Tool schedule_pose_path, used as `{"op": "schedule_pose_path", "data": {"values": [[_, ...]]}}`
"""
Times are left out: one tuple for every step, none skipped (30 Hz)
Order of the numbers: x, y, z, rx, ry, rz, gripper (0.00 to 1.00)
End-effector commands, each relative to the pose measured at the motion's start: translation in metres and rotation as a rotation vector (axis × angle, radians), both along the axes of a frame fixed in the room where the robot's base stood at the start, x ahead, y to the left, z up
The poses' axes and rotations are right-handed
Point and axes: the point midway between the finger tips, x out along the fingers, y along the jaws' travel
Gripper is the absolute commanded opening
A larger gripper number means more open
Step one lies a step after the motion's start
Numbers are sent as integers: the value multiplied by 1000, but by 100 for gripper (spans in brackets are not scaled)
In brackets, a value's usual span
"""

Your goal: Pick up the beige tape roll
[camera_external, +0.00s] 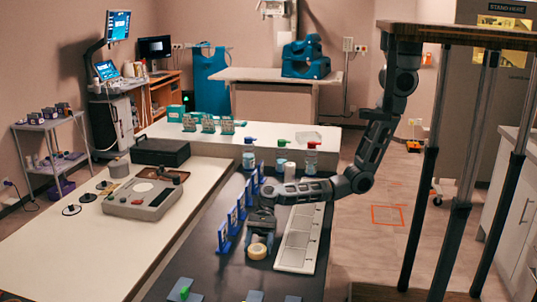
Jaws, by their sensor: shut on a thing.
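The beige tape roll (257,252) is at the middle of the dark counter (205,268), low in the external view. My gripper (261,234) reaches in from the right and is directly at the roll, shut on it. The fingers are small and dark here and partly hide the roll's upper edge. I cannot tell whether the roll touches the counter or is lifted a little.
Several blue upright holders (223,234) stand in a row left of my gripper. A long pale tray (298,238) lies to the right. Bottles with red and blue caps (311,158) stand behind. A grey device (143,198) sits on the white counter at left.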

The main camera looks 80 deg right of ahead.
Motion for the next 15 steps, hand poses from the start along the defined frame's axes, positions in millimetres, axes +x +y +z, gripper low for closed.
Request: {"op": "schedule_pose_path", "data": {"values": [[0,0,0,0,0,0,47],[0,0,0,0,0,0,44],[0,0,0,0,0,0,40],[0,0,0,0,0,0,37],[0,0,0,0,0,0,35],[0,0,0,0,0,0,35],[0,0,0,0,0,0,35],[0,0,0,0,0,0,35],[0,0,0,0,0,0,35],[0,0,0,0,0,0,35],[0,0,0,0,0,0,35],[0,0,1,0,0,0,35],[0,0,1,0,0,0,35],[0,0,2,0,-1,0,35],[0,0,4,0,-1,0,35]]}}
